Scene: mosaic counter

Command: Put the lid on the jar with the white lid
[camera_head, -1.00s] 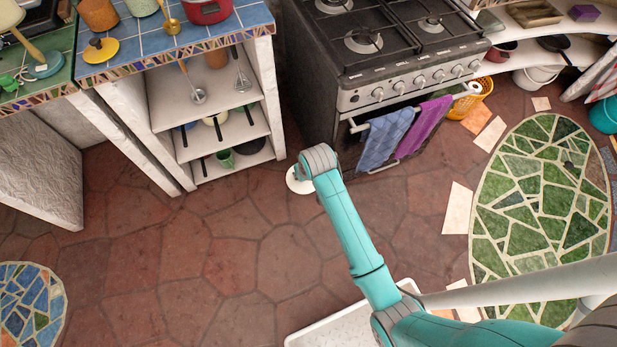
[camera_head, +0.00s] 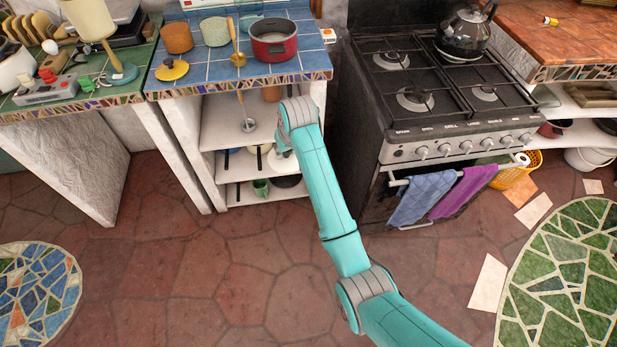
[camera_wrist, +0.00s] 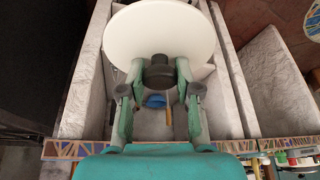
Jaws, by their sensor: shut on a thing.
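My gripper (camera_wrist: 160,75) is shut on a round white lid (camera_wrist: 165,25) by its dark knob in the wrist view. The lid's broad white face shows beyond the fingers. An orange-brown canister (camera_head: 177,38) and a pale speckled canister (camera_head: 215,31) stand on the blue counter. I cannot tell which jar the white lid belongs to. A yellow lid with a dark knob (camera_head: 172,69) lies near the front edge.
The blue tiled counter (camera_head: 205,78) also holds a red pot (camera_head: 274,42) and a gold utensil (camera_head: 238,57) between the canisters and the pot. A stove (camera_head: 430,110) stands to the right. A green-tiled counter (camera_head: 125,92) with a lamp-like object (camera_head: 100,30) is left.

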